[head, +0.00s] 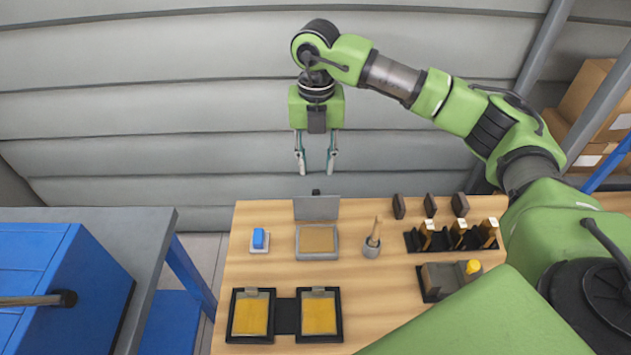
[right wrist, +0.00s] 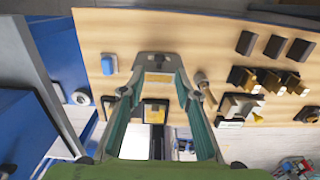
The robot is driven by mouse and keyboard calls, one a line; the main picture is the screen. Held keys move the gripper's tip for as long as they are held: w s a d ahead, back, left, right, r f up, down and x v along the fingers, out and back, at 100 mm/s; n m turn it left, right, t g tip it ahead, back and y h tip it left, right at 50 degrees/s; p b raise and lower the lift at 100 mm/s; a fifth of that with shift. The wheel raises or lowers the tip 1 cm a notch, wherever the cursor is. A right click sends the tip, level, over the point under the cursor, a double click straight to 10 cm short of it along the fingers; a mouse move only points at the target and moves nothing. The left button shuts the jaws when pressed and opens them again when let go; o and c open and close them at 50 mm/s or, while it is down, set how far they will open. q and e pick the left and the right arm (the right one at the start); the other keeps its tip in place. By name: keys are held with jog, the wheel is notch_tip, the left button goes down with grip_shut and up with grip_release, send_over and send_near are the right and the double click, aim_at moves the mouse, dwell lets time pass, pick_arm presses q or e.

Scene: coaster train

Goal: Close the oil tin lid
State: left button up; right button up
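The oil tin (head: 318,256) is a shallow grey box with a tan inside, near the back edge of the wooden table. Its grey lid (head: 317,208) stands raised, about upright, along the tin's back side. My right gripper (head: 315,168) hangs with its fingers down, above and behind the raised lid in the head view. Its two fingers are apart with nothing between them, and it looks clear of the lid. In the right wrist view, the tin shows between and beyond the fingers, partly hidden. My left gripper is not in view.
A blue block on a white pad (head: 259,240) sits left of the tin. A grey cup with a wooden handle (head: 372,246) stands close on its right. Two black-framed yellow pads (head: 251,315) lie in front. Black racks (head: 456,237) stand at the right. A blue cabinet (head: 50,270) is at the left.

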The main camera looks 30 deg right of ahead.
aim_at(316, 190)
notch_tip(316, 190, down, 6)
jog(key=shift+f+p, duration=0.1)
jog(key=shift+p, duration=0.8)
jog(key=shift+f, duration=0.85)
grip_shut()
